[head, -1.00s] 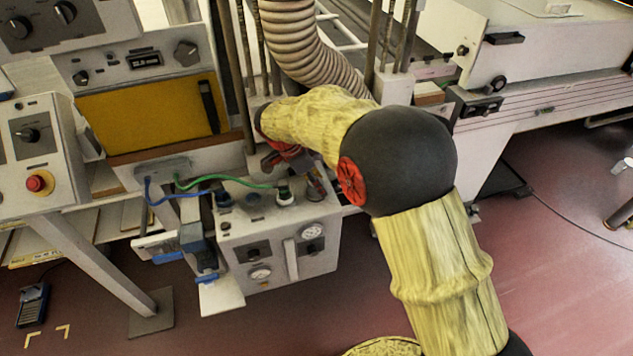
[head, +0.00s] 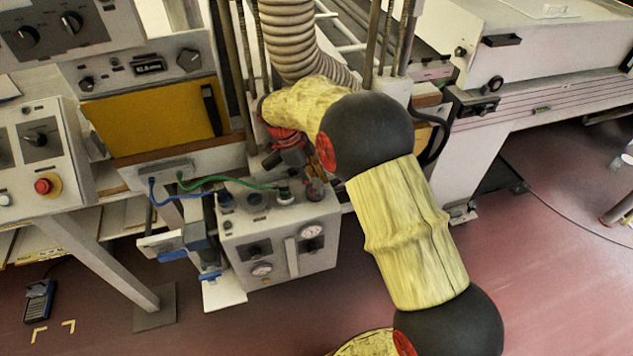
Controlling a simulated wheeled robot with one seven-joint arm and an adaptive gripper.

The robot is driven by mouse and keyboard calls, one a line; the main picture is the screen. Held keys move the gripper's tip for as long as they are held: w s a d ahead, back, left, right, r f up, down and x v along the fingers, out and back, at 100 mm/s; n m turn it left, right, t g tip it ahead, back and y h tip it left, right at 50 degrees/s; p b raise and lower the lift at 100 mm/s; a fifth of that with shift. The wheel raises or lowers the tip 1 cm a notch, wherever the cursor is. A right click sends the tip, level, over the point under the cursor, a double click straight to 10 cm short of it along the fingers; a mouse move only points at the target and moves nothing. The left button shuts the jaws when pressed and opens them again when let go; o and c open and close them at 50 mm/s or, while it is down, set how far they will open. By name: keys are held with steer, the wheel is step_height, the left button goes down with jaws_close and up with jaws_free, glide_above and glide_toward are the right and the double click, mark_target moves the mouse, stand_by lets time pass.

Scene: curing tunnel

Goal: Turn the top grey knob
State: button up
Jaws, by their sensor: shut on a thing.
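My gripper (head: 313,184) is low over the right end of the top of a light grey control box (head: 308,263), pointing down from my yellow-sleeved arm. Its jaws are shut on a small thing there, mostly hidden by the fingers. This fits the top grey knob, but its shape and angle cannot be made out. To the left on the box top are a green-ringed fitting (head: 284,196), a dark round fitting (head: 256,199) and a blue fitting (head: 225,201).
A ribbed hose (head: 294,42) and upright rods stand close behind my wrist. Green (head: 235,184) and blue hoses run to the box top. A panel with a red button (head: 43,186) is at left. A white machine (head: 560,60) is at right.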

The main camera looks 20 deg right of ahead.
mark_target(316, 183)
steer(key=shift+f, duration=0.1)
stand_by(0.3)
steer(key=o, duration=1.2)
steer(key=shift+c, duration=0.2)
step_height(316, 183, up, 10)
steer(key=shift+r, duration=0.1)
